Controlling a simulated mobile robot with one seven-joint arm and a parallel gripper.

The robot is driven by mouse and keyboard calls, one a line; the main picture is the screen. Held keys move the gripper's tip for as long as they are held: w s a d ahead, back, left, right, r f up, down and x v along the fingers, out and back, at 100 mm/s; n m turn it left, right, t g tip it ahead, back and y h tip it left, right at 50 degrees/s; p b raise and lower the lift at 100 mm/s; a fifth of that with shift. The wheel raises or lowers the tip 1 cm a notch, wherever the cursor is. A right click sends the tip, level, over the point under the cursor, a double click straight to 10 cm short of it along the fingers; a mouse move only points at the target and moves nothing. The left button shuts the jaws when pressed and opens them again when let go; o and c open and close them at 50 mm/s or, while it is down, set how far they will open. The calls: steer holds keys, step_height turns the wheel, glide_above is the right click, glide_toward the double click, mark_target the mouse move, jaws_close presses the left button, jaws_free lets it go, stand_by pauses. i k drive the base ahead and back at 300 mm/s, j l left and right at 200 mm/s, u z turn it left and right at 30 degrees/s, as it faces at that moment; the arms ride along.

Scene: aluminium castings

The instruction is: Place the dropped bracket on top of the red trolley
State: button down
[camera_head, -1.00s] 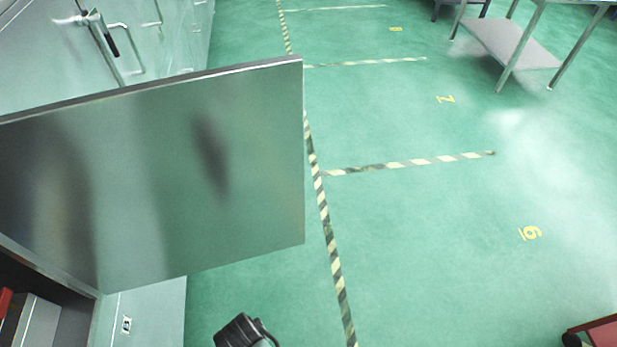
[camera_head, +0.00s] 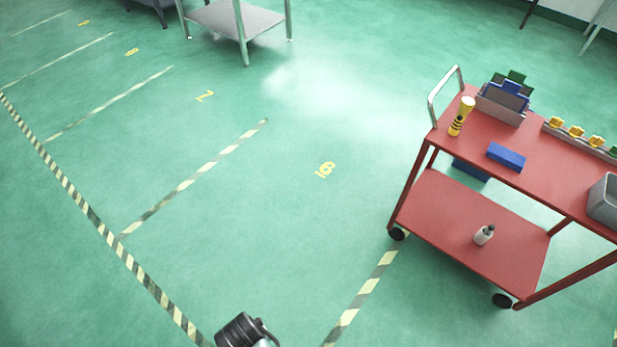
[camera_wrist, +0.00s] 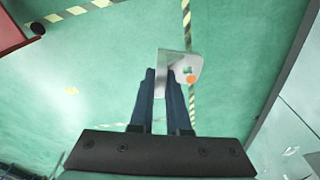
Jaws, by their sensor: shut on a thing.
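The red trolley (camera_head: 456,210) stands at the right in the head view, with a top shelf and a lower shelf on black wheels. A red corner of it (camera_wrist: 12,36) shows at the upper left of the wrist view. My gripper (camera_wrist: 168,80) is shut on a silver metal bracket (camera_wrist: 186,64) with a cut-out and an orange spot. The bracket is held above the green floor, apart from the trolley. In the head view the bracket and the fingers are not visible; only a dark part of my arm shows at the bottom.
The trolley top holds a yellow torch (camera_head: 461,116), a blue box (camera_head: 506,157), a bin with blue and green items (camera_head: 502,104), a row of yellow pieces (camera_head: 577,132) and a grey bin (camera_head: 604,200). Floor before the trolley is clear.

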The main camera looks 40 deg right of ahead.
mark_target(558, 179)
steer(key=l+z, duration=0.35)
steer(key=l, duration=0.8)
steer(key=l+z, duration=0.35)
steer(key=l, duration=0.8)
steer(key=i+l, duration=0.1)
steer(key=l, duration=0.3)
steer(key=i+l, duration=0.1)
steer(key=l, duration=0.3)
steer(key=i+l, duration=0.1)
steer(key=l, duration=0.25)
steer(key=i+l, duration=0.1)
steer(key=l, duration=0.3)
steer(key=i+l, duration=0.1)
steer(key=i, duration=0.1)
